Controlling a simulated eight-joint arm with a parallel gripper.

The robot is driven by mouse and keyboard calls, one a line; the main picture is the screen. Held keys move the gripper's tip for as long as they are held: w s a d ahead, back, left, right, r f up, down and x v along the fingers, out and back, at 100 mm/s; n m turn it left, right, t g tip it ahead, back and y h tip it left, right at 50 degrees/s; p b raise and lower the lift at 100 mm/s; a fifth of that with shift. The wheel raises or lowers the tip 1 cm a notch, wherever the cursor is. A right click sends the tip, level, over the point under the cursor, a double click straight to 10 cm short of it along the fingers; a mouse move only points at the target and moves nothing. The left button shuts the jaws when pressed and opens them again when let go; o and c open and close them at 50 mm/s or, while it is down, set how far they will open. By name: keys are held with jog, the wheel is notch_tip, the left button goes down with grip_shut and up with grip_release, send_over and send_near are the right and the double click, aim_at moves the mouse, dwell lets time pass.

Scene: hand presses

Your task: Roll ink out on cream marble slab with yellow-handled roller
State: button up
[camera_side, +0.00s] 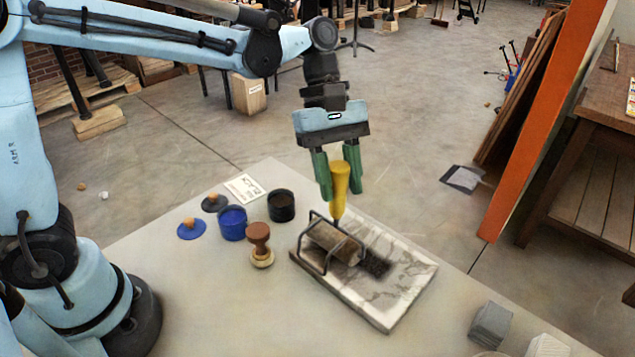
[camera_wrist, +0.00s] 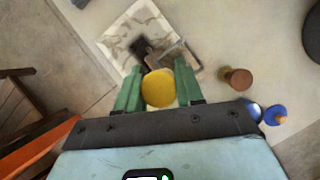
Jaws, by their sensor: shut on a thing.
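The yellow-handled roller (camera_side: 340,180) stands with its handle upright and its wire frame and brownish cylinder low over the left part of the cream marble slab (camera_side: 400,298). A dark ink patch (camera_side: 376,264) lies on the slab just right of the cylinder. My gripper (camera_side: 341,192) is shut on the yellow handle, with a green finger on each side. In the wrist view the round handle end (camera_wrist: 158,88) sits between the fingers and hides part of the roller; the slab (camera_wrist: 116,38) shows beyond. I cannot tell whether the cylinder touches the slab.
A blue ink pot (camera_side: 232,224) and a black ink pot (camera_side: 281,206) stand open left of the slab, with a blue lid (camera_side: 191,229) and a dark lid (camera_side: 215,203) beside them. A wooden-handled stamp (camera_side: 260,244) is nearer the slab. Grey blocks (camera_side: 490,325) sit at front right.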

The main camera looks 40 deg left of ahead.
jog(key=shift+s, duration=2)
jog(key=w, duration=1.1)
jog(key=shift+w, duration=0.3)
jog(key=s, duration=1.1)
jog(key=shift+s, duration=0.3)
dwell(0.5)
jog(key=shift+r, duration=2.05)
jog(key=shift+w, duration=0.1)
